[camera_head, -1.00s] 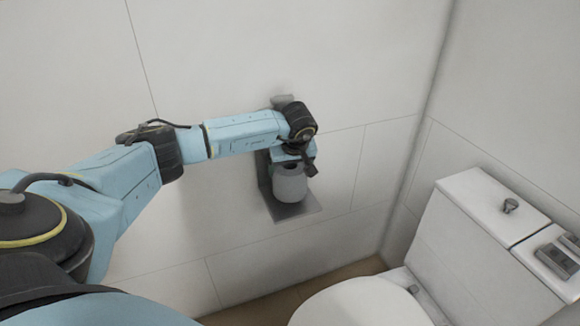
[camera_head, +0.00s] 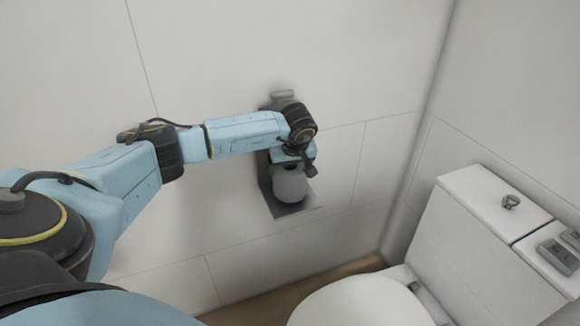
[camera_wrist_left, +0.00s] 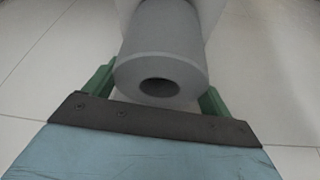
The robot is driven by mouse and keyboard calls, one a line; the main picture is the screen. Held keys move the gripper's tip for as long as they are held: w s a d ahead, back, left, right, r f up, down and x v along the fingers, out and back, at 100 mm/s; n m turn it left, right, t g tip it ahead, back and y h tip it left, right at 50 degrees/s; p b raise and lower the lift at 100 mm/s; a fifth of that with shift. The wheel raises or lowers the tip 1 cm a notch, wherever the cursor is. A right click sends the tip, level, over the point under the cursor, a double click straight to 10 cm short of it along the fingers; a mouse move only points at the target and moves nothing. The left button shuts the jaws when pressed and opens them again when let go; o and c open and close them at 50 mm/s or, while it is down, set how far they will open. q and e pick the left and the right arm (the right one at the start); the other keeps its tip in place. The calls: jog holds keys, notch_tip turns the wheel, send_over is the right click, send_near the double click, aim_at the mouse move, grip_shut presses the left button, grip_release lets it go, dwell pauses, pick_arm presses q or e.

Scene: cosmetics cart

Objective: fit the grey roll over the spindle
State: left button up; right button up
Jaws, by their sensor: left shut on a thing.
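The grey roll (camera_head: 290,187) hangs upright below my left gripper (camera_head: 292,164) in the head view, close above or on the holder's base plate. In the left wrist view the roll (camera_wrist_left: 165,50) shows its near end with a dark round hole. The green fingers (camera_wrist_left: 158,88) stand on either side of the roll, shut on it. The grey metal holder (camera_head: 265,182) is fixed to the wall, with a flat base plate under the roll. I cannot see the spindle; the roll and gripper hide it. My right gripper is not in view.
A white toilet with its cistern (camera_head: 470,245) stands at the lower right, its lid (camera_head: 362,302) below. Grey control boxes (camera_head: 562,252) lie on the cistern's right side. The tiled wall (camera_head: 370,60) is close behind my arm. The wall right of the holder is clear.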

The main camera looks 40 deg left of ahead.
pick_arm(q)
jog(key=shift+f+b, duration=0.4)
jog(key=shift+f, duration=0.35)
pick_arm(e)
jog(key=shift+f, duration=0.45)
pick_arm(q)
jog(key=o, duration=0.9)
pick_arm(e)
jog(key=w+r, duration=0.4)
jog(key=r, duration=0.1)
pick_arm(q)
jog(key=p+v, duration=0.3)
jog(key=v, duration=1)
jog(key=shift+r, duration=0.2)
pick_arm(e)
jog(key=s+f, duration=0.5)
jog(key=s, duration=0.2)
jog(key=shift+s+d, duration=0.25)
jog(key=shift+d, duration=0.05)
